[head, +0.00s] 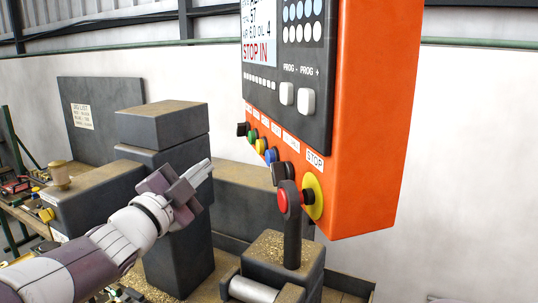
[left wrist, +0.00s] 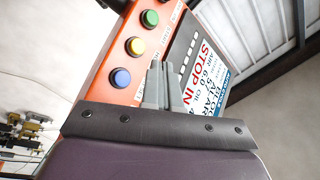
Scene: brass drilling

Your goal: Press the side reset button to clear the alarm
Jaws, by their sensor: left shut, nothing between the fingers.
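The orange control box (head: 375,110) hangs at right of centre in the head view, with a row of buttons along its lower left side. These include a green button (head: 252,136), a yellow button (head: 261,147) and a blue button (head: 270,156); small labels beside them are hard to read. My left gripper (head: 208,166) is shut and empty, left of this row and apart from it. In the left wrist view its fingers (left wrist: 161,78) point toward the box, with the blue button (left wrist: 120,77) just left of them. The screen (left wrist: 205,62) shows "STOP IN". My right gripper is out of view.
A red stop button (head: 283,200) on a yellow base sits at the box's lower end, with a dark upright post (head: 292,235) close by. A dark machine block (head: 165,122) stands behind my left gripper. Open air lies between gripper and box.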

